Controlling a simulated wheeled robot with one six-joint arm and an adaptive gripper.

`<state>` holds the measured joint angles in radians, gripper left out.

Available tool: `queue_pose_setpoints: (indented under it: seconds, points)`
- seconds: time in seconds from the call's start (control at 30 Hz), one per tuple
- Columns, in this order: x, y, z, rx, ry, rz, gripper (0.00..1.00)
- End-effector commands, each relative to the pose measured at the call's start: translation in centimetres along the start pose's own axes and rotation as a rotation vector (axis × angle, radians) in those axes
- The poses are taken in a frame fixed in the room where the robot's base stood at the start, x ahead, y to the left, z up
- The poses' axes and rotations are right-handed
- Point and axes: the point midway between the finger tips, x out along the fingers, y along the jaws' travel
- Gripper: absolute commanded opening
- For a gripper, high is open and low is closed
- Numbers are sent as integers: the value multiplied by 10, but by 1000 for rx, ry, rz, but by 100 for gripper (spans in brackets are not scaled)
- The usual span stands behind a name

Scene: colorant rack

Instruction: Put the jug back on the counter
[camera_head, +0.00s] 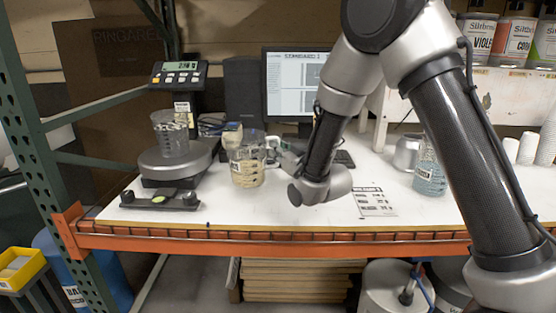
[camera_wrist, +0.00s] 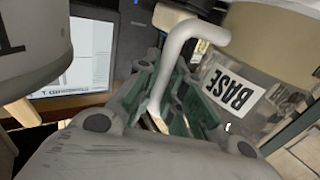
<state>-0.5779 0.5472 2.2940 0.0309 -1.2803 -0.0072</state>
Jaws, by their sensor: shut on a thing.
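The jug (camera_head: 247,168) is a clear vessel with beige contents, upright at the middle of the counter (camera_head: 310,215). In the wrist view the jug (camera_wrist: 255,100) carries a white "BASE" label, and its pale handle (camera_wrist: 190,40) runs between my fingers. My gripper (camera_head: 279,152) comes in from the right and is shut on the handle; its green finger pads (camera_wrist: 172,95) lie on either side of it. Whether the jug's bottom touches the counter or is slightly above it, I cannot tell.
A scale (camera_head: 178,163) with a clear beaker (camera_head: 170,136) on it stands at left. A monitor (camera_head: 292,84) and keyboard are behind. A jug of blue liquid (camera_head: 430,176) stands at right, near a printed sheet (camera_head: 375,203). The counter's front middle is clear.

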Motion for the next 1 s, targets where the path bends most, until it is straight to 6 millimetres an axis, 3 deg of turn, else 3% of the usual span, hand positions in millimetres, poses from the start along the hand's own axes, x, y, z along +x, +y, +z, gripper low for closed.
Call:
queue_pose_setpoints:
  seconds: [0.2,0.6,0.63,0.73,1.0]
  points:
    - [0,0,30,1,-1,0,0]
    - [0,0,34,1,0,0,0]
    - [0,0,34,0,-1,0,16]
    - [0,0,34,0,-1,0,32]
    - [0,0,34,0,-1,0,32]
